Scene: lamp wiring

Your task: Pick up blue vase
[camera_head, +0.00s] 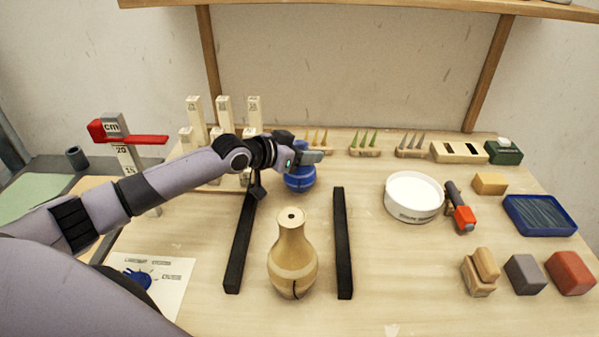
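The blue vase (300,180) stands on the wooden workbench, towards the back and left of the middle. It is round and blue, and its upper part is hidden by my gripper. My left arm comes in from the left, and my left gripper (310,158) is at the top of the blue vase. Its fingers point to the right. I cannot tell whether they are open or closed on the vase's neck. My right gripper is not in view.
A tan vase (292,262) stands in front, between two black bars (343,243). Pale numbered blocks (194,112) stand behind my arm. A white round container (413,196), a red-tipped tool (463,214) and a blue tray (540,214) are on the right.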

